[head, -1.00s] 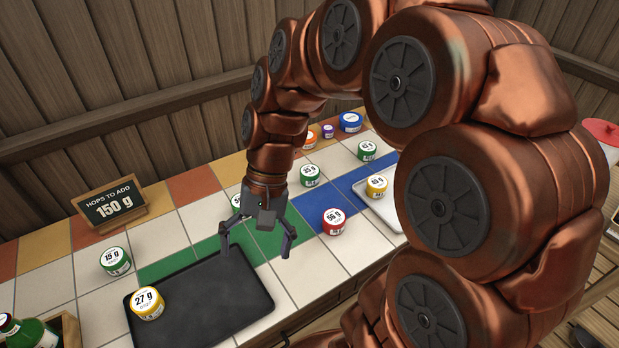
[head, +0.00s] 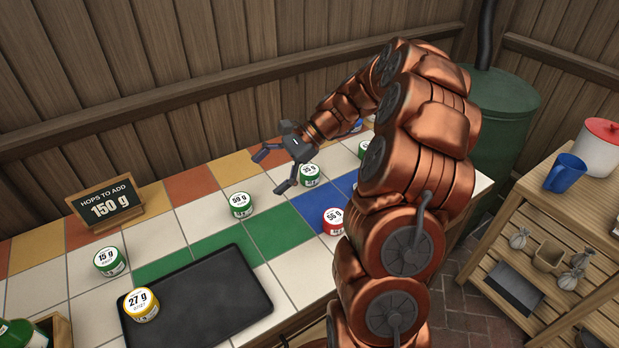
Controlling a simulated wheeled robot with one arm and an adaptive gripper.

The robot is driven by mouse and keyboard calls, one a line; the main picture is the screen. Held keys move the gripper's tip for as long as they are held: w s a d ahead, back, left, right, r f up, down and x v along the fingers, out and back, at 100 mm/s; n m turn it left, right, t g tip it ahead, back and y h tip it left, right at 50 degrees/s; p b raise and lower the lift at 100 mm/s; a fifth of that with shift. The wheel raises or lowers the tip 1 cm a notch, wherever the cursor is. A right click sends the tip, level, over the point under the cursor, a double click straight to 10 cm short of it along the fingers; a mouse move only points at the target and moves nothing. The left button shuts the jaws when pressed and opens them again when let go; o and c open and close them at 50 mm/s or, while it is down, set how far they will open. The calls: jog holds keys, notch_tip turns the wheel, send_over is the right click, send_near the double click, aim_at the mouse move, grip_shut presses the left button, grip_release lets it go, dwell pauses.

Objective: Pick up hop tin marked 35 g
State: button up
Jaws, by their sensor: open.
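A green tin (head: 309,175) with a white lid, whose small label appears to read 35 g, stands upright on the tiled counter (head: 185,217) right of centre in the head view. My gripper (head: 271,171) is open and empty, its fingers spread and pointing left. In the picture it is just up and left of this tin, apparently above the counter; whether a finger touches the tin I cannot tell.
A black tray (head: 215,300) holds a yellow 27 g tin (head: 142,305). Green 59 g (head: 241,206) and 15 g (head: 109,262) tins and a red 56 g tin (head: 334,221) stand around it. A sign (head: 106,205) reads 150 g. My arm hides the counter's right part.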

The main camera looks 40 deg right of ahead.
jog(key=w+d+f+m+t+b, duration=0.1)
jog(key=d+f+m+t, duration=0.15)
jog(key=d, duration=0.25)
jog(key=w+d+f+m+t, duration=0.1)
jog(key=w+d+f+m, duration=0.15)
jog(key=d, duration=0.35)
jog(key=m+t, duration=0.3)
jog(key=m, duration=0.1)
send_near(314, 170)
jog(key=a, duration=0.1)
jog(key=w+a, duration=0.1)
jog(key=a+f, duration=0.1)
jog(key=shift+w+a+h+b, duration=0.25)
jog(key=shift+a+h+b, duration=0.05)
jog(key=shift+b, duration=0.05)
jog(key=shift+f+m, duration=0.1)
jog(key=shift+m, duration=0.2)
jog(key=shift+x, duration=0.8)
jog(key=shift+w+d+p+x, duration=0.1)
jog(key=shift+p+x, duration=0.1)
jog(key=shift+x, duration=0.8)
jog(key=shift+w+d+p+x, duration=0.15)
jog(key=shift+p+x, duration=0.1)
jog(key=shift+x, duration=0.75)
jog(key=shift+w+d+p+x, duration=0.1)
jog(key=shift+p+x, duration=0.1)
jog(key=shift+x, duration=0.8)
jog(key=shift+f, duration=0.1)
jog(key=c, duration=1.2)
jog(key=shift+c, duration=0.2)
